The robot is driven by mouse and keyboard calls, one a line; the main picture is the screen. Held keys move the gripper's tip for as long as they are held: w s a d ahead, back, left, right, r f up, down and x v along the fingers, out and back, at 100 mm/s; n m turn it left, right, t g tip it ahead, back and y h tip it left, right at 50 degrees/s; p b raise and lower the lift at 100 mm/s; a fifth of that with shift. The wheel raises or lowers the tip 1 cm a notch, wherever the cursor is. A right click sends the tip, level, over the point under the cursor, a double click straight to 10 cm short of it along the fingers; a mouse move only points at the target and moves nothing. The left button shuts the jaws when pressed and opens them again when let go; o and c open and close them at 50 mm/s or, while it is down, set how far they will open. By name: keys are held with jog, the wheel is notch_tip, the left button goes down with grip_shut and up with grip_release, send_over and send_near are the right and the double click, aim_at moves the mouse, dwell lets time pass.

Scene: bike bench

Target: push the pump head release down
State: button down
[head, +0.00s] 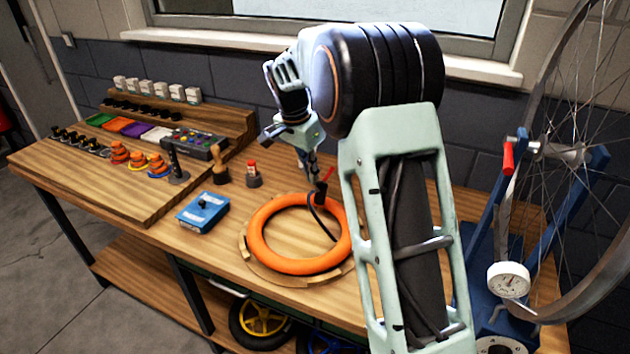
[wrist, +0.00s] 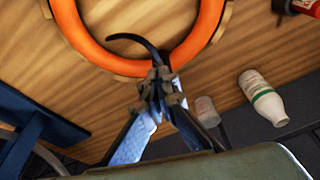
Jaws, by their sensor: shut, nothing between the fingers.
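The pump head (head: 321,196) stands at the far right side of an orange tyre ring (head: 268,258), with a black hose running from it into the ring. Its small red release lever (head: 328,173) points up and to the right. My gripper (head: 312,172) is shut and empty, pointing down just above and beside the pump head; I cannot tell whether it touches. In the wrist view my shut fingertips (wrist: 158,82) lie over the near edge of the orange ring (wrist: 140,68). The black hose (wrist: 128,38) curves out beyond them. The fingers hide the pump head and lever there.
A blue box (head: 203,211), a wooden-handled tool (head: 220,170) and a small red-topped item (head: 253,175) stand left of the ring. A wheel stand (head: 580,215) is at right. The wrist view shows a white bottle (wrist: 263,100). The bench front is clear.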

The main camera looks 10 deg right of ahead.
jog(key=shift+f, duration=0.25)
jog(key=shift+s+a+r, duration=0.3)
jog(key=shift+s+a, duration=0.15)
jog(key=shift+a, duration=0.15)
jog(key=shift+s+a+r, duration=0.25)
jog(key=shift+s+a, duration=0.15)
jog(key=shift+a, duration=0.2)
jog(key=v, duration=1.2)
